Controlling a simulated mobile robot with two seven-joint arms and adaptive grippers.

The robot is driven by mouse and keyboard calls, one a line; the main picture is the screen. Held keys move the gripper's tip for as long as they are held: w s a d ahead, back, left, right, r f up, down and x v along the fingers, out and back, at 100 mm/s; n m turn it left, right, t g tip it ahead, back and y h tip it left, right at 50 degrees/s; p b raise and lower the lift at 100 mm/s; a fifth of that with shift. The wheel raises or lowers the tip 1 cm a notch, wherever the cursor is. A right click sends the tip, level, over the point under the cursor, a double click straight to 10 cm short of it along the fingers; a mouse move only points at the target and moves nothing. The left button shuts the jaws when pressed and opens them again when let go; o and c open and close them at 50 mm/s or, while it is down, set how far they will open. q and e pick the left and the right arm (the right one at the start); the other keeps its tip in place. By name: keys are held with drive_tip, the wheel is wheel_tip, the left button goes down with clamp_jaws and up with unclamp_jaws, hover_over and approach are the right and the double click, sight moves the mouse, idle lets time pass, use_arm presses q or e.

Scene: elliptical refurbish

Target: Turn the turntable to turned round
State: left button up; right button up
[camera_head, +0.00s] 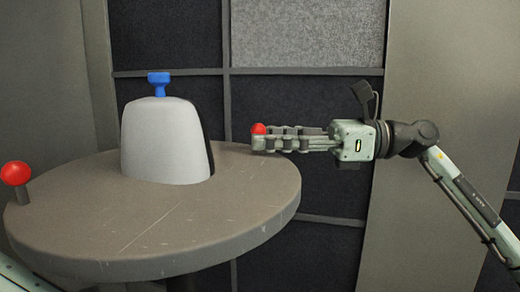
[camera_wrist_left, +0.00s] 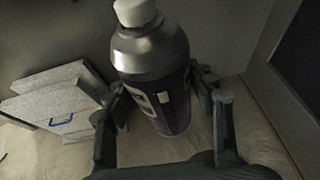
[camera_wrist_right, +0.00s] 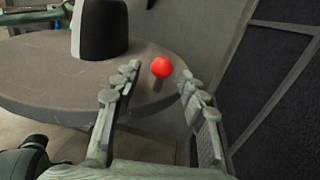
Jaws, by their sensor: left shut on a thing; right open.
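The round grey-brown turntable (camera_head: 110,228) fills the left of the head view. A red ball knob (camera_head: 16,173) on a short post stands at its left rim. A second red knob (camera_head: 258,129) shows at the right rim, at the fingertips of my right gripper (camera_head: 265,140). In the right wrist view this knob (camera_wrist_right: 161,67) is between and just beyond the open fingers (camera_wrist_right: 158,92); I cannot tell if they touch it. My left gripper (camera_wrist_left: 160,115) is shut on a silver and dark bottle (camera_wrist_left: 152,60) with a white cap. The left gripper is outside the head view.
A pale rounded block (camera_head: 165,142) with a blue handle (camera_head: 159,84) on top stands on the turntable. Dark wall panels (camera_head: 300,105) stand close behind.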

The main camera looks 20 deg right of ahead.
drive_tip(key=v, duration=1)
use_arm(q)
drive_tip(key=shift+s, duration=0.15)
use_arm(e)
drive_tip(key=shift+s+a, duration=0.1)
